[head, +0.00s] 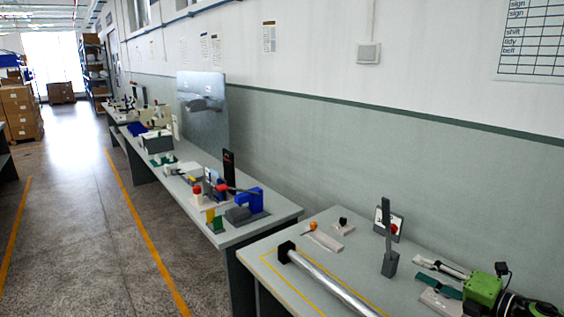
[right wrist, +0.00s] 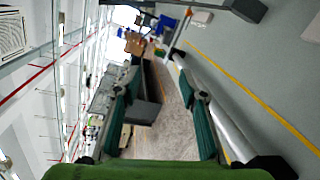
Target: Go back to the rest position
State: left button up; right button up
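My right gripper (head: 420,269) is at the lower right of the head view, with its green body at the picture's edge. Its fingers point left over the near table (head: 325,240). In the right wrist view the two teal-padded fingers of this gripper (right wrist: 158,75) stand apart, with nothing held between them. A long silver spindle (head: 335,283) lies along the near table, left of the gripper and apart from it, its far end at a black block (head: 286,252). The spindle (right wrist: 228,130) also shows beside the right finger in the wrist view. My left gripper is not in view.
A dark grey upright post (head: 388,240) stands on the near table, with a red-button panel (head: 397,226) behind it. An orange-tipped tool (head: 310,227) lies farther left. A second table (head: 262,228) carries a blue device (head: 249,201). The floor aisle (head: 85,215) is clear.

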jog(key=s+a+f+m+t+h, duration=0.1)
jog(key=s+a+f+m+h, duration=0.3)
jog(key=m, duration=0.4)
jog(key=s+a+f+m+t+h, duration=0.1)
jog(key=s+a+f+m+h, duration=0.25)
jog(key=a+f+m, duration=0.35)
jog(key=s+a+f+m+g+h, duration=0.1)
jog(key=s+a+f+m+g, duration=0.2)
jog(key=s, duration=0.8)
jog(key=s+a+f+m+g, duration=0.1)
jog(key=s+f+m+g, duration=0.3)
jog(key=s, duration=0.6)
jog(key=s+a+f+m+g+h, duration=0.15)
jog(key=s+m+g, duration=0.3)
jog(key=s, duration=0.65)
notch_tip(320, 180, down, 26)
jog(key=s+g+y, duration=0.1)
jog(key=s+g, duration=0.1)
jog(key=s+d+f, duration=0.3)
jog(key=s+f, duration=1.4)
jog(key=shift+g, duration=0.35)
jog(key=shift+d+n, duration=0.1)
jog(key=shift+n, duration=0.15)
